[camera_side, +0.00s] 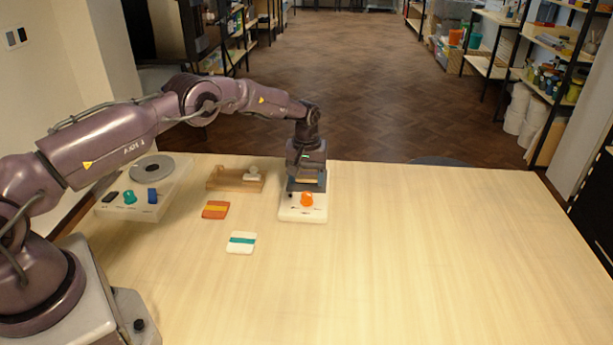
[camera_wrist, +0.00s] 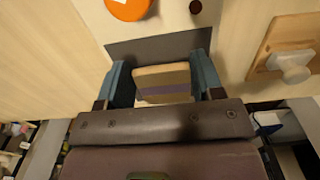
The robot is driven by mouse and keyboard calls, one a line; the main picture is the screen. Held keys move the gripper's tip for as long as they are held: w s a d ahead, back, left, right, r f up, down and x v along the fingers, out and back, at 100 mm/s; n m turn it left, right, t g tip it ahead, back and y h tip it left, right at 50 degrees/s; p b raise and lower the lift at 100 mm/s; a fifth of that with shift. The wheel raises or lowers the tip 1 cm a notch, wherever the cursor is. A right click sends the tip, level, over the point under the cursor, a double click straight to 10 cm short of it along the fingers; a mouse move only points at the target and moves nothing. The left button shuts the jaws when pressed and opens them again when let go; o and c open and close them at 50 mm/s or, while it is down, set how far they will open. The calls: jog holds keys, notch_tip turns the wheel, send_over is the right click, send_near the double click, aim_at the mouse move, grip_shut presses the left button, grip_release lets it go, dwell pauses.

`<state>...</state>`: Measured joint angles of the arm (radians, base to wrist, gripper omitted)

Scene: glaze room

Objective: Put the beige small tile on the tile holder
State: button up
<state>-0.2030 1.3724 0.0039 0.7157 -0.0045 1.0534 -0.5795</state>
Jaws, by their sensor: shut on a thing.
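My gripper (camera_side: 306,184) points down over the back of a white unit (camera_side: 303,215) with an orange knob. In the wrist view my gripper (camera_wrist: 163,82) is shut on the beige small tile (camera_wrist: 162,76), which has a dull purple stripe. The tile sits between the two blue-grey fingers, over or on a dark grey plate (camera_wrist: 150,46) of the white unit. I cannot tell whether the tile touches the plate. No part is clearly marked as the tile holder.
A wooden tray (camera_side: 222,186) with a pale knobbed piece (camera_side: 252,174) stands left of the white unit. An orange striped tile (camera_side: 215,210) and a white tile with a teal stripe (camera_side: 241,243) lie in front. A unit with a grey disc (camera_side: 153,168) is farther left. The table's right side is clear.

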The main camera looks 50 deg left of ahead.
jog(key=shift+f, duration=0.1)
jog(key=shift+f, duration=0.1)
jog(key=o, duration=1)
jog(key=r, duration=1.3)
jog(key=shift+s+d+r, duration=0.1)
jog(key=shift+s+d, duration=0.15)
jog(key=shift+s, duration=0.05)
